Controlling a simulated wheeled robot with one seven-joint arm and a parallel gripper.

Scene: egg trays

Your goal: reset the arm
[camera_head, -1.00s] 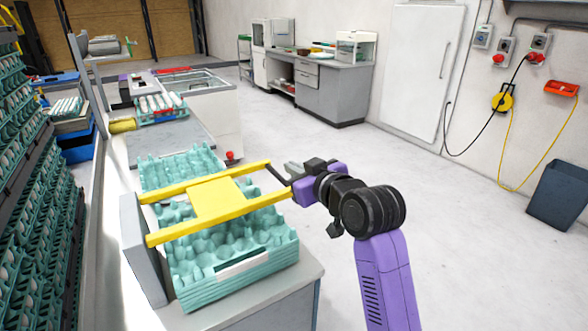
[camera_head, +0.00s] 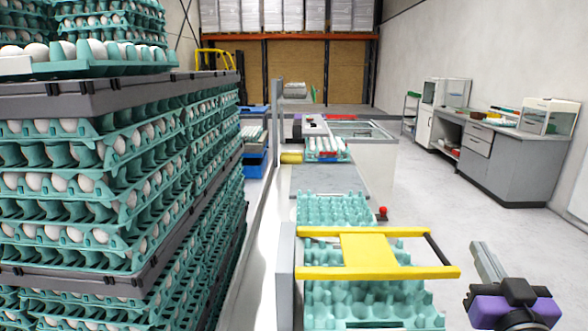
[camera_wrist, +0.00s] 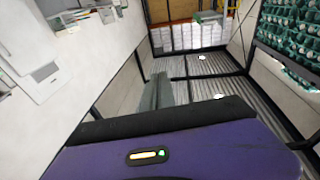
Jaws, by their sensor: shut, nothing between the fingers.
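My gripper (camera_head: 478,248) is at the lower right of the head view, to the right of the yellow frame. Its grey fingers are together, with nothing between them. The fingers (camera_wrist: 158,78) also show shut and empty in the wrist view, above the purple gripper body. My purple wrist shows at the lower right edge of the head view; the rest of the arm is out of view.
The yellow frame (camera_head: 370,271) with a black bar lies over empty teal egg trays (camera_head: 375,304) at the bottom centre. Tall stacks of filled egg trays (camera_head: 70,205) stand at left. A grey bench (camera_head: 512,165) stands at the right wall. Open floor (camera_head: 440,205) lies between.

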